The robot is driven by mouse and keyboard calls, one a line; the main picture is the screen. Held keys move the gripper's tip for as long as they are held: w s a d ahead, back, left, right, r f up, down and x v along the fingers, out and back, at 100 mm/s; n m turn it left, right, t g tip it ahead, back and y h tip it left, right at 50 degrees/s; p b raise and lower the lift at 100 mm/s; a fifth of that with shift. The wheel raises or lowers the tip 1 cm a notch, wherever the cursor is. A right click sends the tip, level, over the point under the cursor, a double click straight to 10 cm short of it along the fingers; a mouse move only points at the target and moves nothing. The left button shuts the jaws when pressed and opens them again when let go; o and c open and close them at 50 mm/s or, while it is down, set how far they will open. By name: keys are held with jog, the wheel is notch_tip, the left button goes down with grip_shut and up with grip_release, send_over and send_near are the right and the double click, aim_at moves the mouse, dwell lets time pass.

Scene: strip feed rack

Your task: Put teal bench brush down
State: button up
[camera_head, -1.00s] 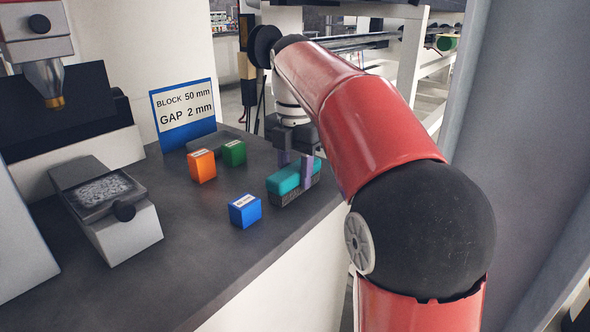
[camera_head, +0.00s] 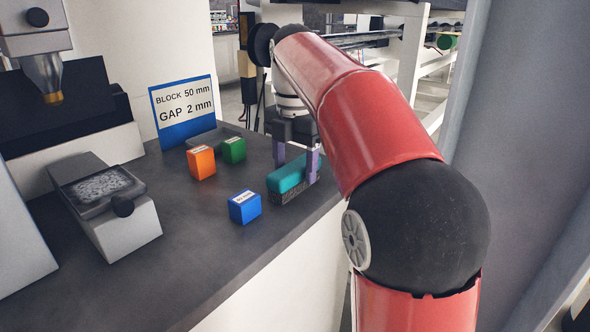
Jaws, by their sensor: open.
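The teal bench brush (camera_head: 285,180) has a teal block on top and grey bristles below. It rests bristles down on the dark bench top (camera_head: 215,245), near the bench's right edge. My gripper (camera_head: 296,166) is open, with its purple fingers pointing down at the brush. One finger is in front of the brush's right end and the other stands behind its far side. The fingers look apart from the brush, though the far one is partly hidden.
A blue block (camera_head: 245,208), an orange block (camera_head: 201,163) and a green block (camera_head: 233,150) stand left of the brush. A sign (camera_head: 184,110) stands behind them. A grey device (camera_head: 110,205) is at the left. The bench between is clear.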

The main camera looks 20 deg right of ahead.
aim_at(293, 165)
jog(key=r, duration=0.3)
jog(key=r+p, duration=0.1)
jog(key=r, duration=0.2)
jog(key=shift+a+r, duration=0.2)
jog(key=shift+r, duration=0.05)
jog(key=shift+s+r, duration=0.1)
jog(key=shift+s+m, duration=0.35)
jog(key=shift+m, duration=0.15)
jog(key=s+f+m+t, duration=0.5)
jog(key=s+f+m, duration=1.4)
jog(key=m, duration=0.5)
jog(key=shift+s+d+f+t, duration=0.3)
jog(key=shift+s, duration=0.8)
jog(key=shift+o, duration=0.4)
jog(key=shift+r, duration=0.1)
